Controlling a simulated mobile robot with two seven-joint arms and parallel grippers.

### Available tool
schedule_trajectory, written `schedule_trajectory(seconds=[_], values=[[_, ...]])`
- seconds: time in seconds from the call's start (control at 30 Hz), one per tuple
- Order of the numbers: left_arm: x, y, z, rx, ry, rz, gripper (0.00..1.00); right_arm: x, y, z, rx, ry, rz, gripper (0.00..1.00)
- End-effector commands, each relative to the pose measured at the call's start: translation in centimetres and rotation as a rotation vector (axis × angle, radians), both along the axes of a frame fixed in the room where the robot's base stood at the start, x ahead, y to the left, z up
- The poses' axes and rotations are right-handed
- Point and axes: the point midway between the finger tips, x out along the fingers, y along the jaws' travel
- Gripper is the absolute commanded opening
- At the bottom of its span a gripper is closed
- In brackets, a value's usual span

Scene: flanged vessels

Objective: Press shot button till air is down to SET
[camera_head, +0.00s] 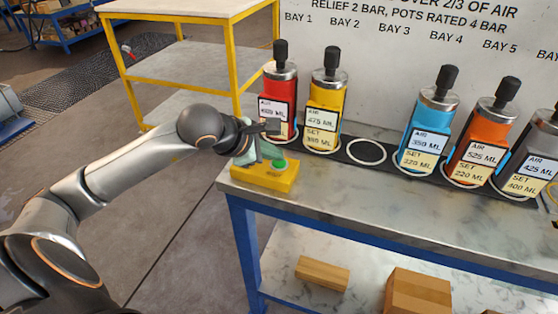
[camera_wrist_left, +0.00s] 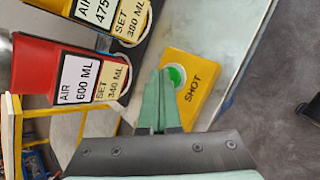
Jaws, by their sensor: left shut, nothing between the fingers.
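The yellow shot box (camera_head: 262,180) sits at the table's left front corner. Its green button (camera_head: 280,165) faces up, and the wrist view shows the button (camera_wrist_left: 177,76) beside the word SHOT. My left gripper (camera_head: 268,153) is shut and empty, its green fingertips (camera_wrist_left: 160,74) close beside the button; I cannot tell whether they touch it. The red vessel (camera_head: 281,95), partly behind my gripper, reads AIR 600 ML, SET 340 ML in the wrist view (camera_wrist_left: 60,52). The yellow vessel (camera_head: 325,95) reads AIR 475 ML, SET 380 ML. My right gripper is not in view.
Blue (camera_head: 432,118), orange (camera_head: 490,122) and grey (camera_head: 540,140) vessels stand to the right along the row. An empty ring (camera_head: 366,152) lies between yellow and blue. The metal tabletop in front is clear. Wooden blocks (camera_head: 321,274) lie on the lower shelf.

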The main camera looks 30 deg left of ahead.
Motion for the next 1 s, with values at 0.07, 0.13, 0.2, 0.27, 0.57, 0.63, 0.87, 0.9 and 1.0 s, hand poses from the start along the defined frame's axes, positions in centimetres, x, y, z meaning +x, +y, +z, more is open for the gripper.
schedule_trajectory(seconds=[0.07,0.13,0.2,0.27,0.57,0.63,0.87,0.9,1.0], values=[[0.0,0.0,-0.2,0.001,0.003,0.0,0.0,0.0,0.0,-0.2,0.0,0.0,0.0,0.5],[0.0,0.0,-0.3,0.001,0.003,0.0,0.0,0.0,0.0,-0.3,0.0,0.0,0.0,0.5],[0.0,0.0,-0.2,0.001,0.003,0.0,0.0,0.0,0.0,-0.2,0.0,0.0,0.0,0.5],[0.0,0.0,-0.2,0.001,0.003,0.0,0.0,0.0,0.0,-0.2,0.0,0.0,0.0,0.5],[0.0,0.0,0.3,0.001,0.003,0.001,0.0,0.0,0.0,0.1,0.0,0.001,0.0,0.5],[0.0,0.0,0.7,0.001,0.002,0.001,0.0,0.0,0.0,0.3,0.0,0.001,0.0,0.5],[0.0,0.0,1.6,0.001,0.002,0.001,0.0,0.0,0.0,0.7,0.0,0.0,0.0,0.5],[0.0,0.0,1.6,0.001,0.002,0.001,0.0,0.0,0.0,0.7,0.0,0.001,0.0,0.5],[0.0,0.0,1.6,0.001,0.002,0.001,0.0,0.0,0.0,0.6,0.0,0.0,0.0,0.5]])
